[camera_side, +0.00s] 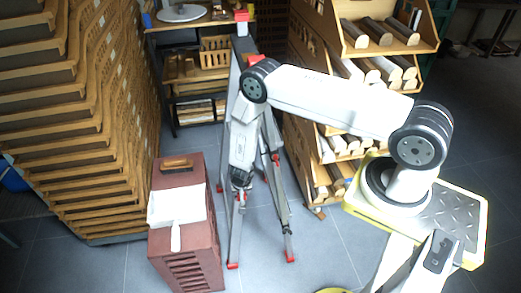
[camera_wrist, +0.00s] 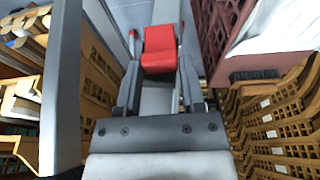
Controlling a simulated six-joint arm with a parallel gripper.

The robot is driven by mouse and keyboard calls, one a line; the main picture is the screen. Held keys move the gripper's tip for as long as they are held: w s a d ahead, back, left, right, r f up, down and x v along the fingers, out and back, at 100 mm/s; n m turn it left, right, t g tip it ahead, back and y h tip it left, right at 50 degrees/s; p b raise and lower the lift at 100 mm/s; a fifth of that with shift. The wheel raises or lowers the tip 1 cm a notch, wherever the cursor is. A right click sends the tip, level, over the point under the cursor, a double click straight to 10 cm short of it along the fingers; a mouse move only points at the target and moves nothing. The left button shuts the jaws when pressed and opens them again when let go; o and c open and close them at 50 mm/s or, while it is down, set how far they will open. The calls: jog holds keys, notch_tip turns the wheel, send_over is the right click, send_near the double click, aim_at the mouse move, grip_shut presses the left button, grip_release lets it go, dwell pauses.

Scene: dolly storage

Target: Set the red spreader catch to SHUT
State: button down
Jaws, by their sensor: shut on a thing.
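The red spreader catch (camera_wrist: 159,52) shows as a red block between my fingers in the wrist view. My gripper (camera_wrist: 159,88) is shut on it, one dark finger on each side. In the side view my gripper (camera_side: 241,180) points down at the stepladder (camera_side: 236,110), low between its legs. The ladder stands upright with its legs apart and has red feet. In the side view the catch is mostly hidden by my gripper, and its setting cannot be read.
A maroon box (camera_side: 185,255) with a white cloth (camera_side: 176,206) and a brush (camera_side: 177,163) stands just left of the ladder. Stacked wooden crates (camera_side: 80,130) fill the left. A rack of rolls (camera_side: 345,70) stands behind on the right. Grey floor is clear in front of the ladder.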

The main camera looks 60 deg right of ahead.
jog(key=shift+s+d, duration=0.1)
jog(key=shift+d, duration=0.05)
jog(key=shift+c, duration=1)
grip_release()
jog(key=shift+r, duration=0.15)
jog(key=shift+r, duration=0.15)
jog(key=v, duration=0.7)
jog(key=shift+r, duration=0.1)
